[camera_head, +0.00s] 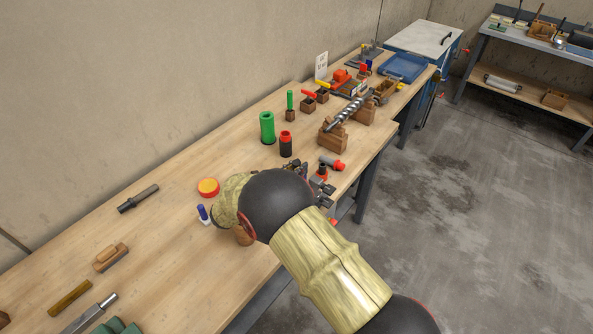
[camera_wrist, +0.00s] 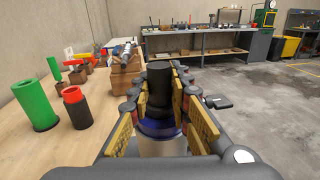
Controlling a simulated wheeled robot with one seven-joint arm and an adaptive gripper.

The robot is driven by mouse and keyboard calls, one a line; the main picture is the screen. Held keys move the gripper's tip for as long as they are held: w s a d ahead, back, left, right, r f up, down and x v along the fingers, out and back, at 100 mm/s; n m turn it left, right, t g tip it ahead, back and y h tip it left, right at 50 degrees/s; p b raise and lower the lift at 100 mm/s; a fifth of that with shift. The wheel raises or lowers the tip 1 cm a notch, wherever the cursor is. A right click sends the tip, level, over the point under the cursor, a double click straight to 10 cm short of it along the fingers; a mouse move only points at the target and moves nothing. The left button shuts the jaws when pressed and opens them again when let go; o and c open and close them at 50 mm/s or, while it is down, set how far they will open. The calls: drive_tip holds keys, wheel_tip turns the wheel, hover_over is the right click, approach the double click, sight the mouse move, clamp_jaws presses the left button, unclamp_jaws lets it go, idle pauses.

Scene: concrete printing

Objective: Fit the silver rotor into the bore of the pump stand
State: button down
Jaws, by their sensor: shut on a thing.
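A silver spiral rotor (camera_head: 350,113) lies across wooden blocks (camera_head: 333,139) near the far right of the bench. It also shows small in the wrist view (camera_wrist: 125,50). My gripper (camera_head: 321,183) is at the bench's right edge, nearer than the rotor and apart from it. In the wrist view its yellow-padded fingers (camera_wrist: 162,105) are around a dark cylinder (camera_wrist: 160,90) with a blue collar and a silver lower part. My arm hides much of it in the head view. I cannot surely tell which thing is the pump stand, and no bore is clear.
A green tube (camera_head: 267,128) and a red-topped black cylinder (camera_head: 285,145) stand left of the gripper. A red-and-grey piece (camera_head: 332,163) lies close to it. A yellow-and-red disc (camera_head: 208,187) lies farther left. A blue tray (camera_head: 404,68) is at the far end. Open floor lies right.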

drive_tip(key=shift+a, duration=0.1)
drive_tip(key=m+g+h+b, duration=0.2)
drive_tip(key=m+g, duration=0.1)
drive_tip(key=shift+w+f+g, duration=0.15)
drive_tip(key=shift+g, duration=0.15)
drive_tip(key=c, duration=1.8)
unclamp_jaws()
drive_tip(key=shift+r+h, duration=0.25)
drive_tip(key=shift+h, duration=0.05)
drive_tip(key=shift+o, duration=1.1)
drive_tip(key=shift+f, duration=0.1)
drive_tip(key=shift+f, duration=0.1)
drive_tip(key=shift+s, duration=0.2)
